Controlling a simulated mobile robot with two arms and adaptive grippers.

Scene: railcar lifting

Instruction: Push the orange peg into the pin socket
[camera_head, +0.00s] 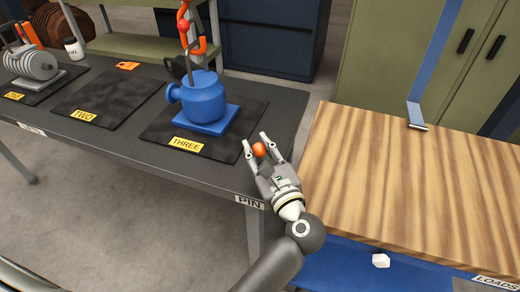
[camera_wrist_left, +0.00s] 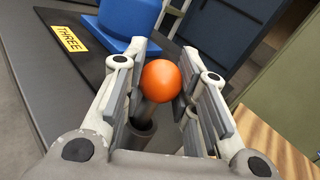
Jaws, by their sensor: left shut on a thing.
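The orange peg shows as a round orange knob (camera_head: 259,149) at the corner of the dark table, and it also shows in the left wrist view (camera_wrist_left: 160,81). A grey shaft runs down from the knob to a dark grey tube, the pin socket (camera_wrist_left: 138,136). How deep the shaft sits in it I cannot tell. My left gripper (camera_head: 257,143) is shut on the peg, with one finger on each side of the knob; its fingers also show in the left wrist view (camera_wrist_left: 162,75). The socket is hidden by my gripper in the head view. My right gripper is not in view.
A blue machine part (camera_head: 203,100) under a hook stands on the mat marked THREE, just beyond my gripper.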

